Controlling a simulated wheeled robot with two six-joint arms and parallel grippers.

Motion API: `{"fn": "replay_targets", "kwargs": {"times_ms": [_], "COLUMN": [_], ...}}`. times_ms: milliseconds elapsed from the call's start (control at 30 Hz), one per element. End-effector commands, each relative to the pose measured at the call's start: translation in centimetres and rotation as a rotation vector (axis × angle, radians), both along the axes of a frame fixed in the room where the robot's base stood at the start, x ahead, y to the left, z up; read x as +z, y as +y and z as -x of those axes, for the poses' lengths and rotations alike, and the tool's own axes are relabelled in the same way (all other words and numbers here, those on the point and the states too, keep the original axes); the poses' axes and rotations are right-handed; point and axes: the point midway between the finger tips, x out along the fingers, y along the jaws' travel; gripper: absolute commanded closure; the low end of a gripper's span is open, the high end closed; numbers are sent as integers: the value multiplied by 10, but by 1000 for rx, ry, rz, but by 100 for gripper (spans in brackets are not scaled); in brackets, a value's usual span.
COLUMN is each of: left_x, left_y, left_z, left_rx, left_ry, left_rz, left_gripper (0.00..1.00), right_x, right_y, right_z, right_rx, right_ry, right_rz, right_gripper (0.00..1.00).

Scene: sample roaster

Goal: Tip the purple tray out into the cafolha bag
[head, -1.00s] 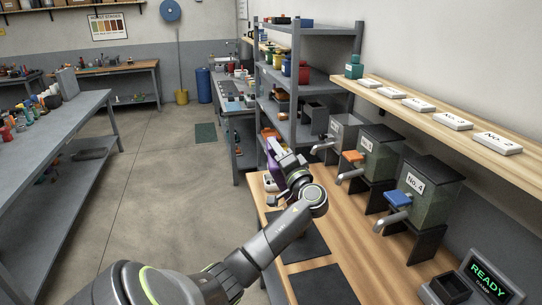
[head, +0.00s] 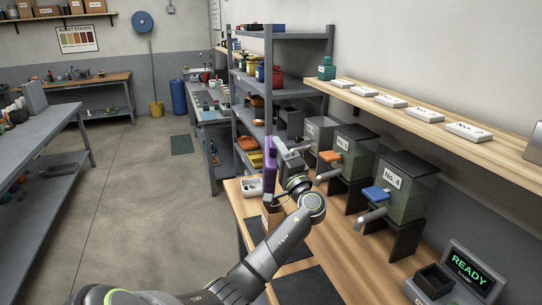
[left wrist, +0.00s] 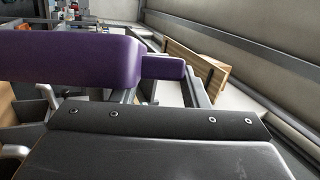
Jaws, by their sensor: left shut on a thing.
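In the head view the tray stands tall and narrow, tilted steeply. In the left wrist view the purple tray (left wrist: 70,58) fills the upper left, with its narrow tab pointing right; its inside is hidden. A brown bag-like object (head: 269,217) stands on the bench below the tray, partly hidden by my left arm. I cannot read a name on it, and its opening is not clear. My right gripper is not in view.
A small white container (head: 250,188) is left of the bag. Dispensers with spouts, one marked No. 4 (head: 400,185), line the bench's wall side. A grey shelf rack (head: 272,90) stands behind the tray. Dark mats (head: 301,287) lie at the front; a READY display (head: 468,272) is at right.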

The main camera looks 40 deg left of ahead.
Motion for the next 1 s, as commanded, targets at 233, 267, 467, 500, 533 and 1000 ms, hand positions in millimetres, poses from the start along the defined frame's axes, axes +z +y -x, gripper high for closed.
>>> {"fn": "replay_targets", "kwargs": {"times_ms": [233, 267, 467, 500, 533, 1000], "left_x": [-4, -5, -9, -10, -10, -20], "left_y": [-13, -14, -23, -25, -27, -49], "left_z": [-12, -14, -23, -25, -27, -49], "left_rx": [-1, 0, 0, 1, 0, 0], "left_ry": [58, 65, 114, 124, 130, 244], "left_rz": [-59, -66, -114, -124, -132, -243], "left_gripper": [87, 87, 87, 87, 87, 87], "right_x": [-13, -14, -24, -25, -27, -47], "right_y": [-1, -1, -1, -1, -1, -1], "right_z": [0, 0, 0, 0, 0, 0], "right_rx": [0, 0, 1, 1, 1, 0], "right_ry": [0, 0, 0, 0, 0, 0], "right_rz": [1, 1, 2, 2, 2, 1], "right_gripper": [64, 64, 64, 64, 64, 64]}}
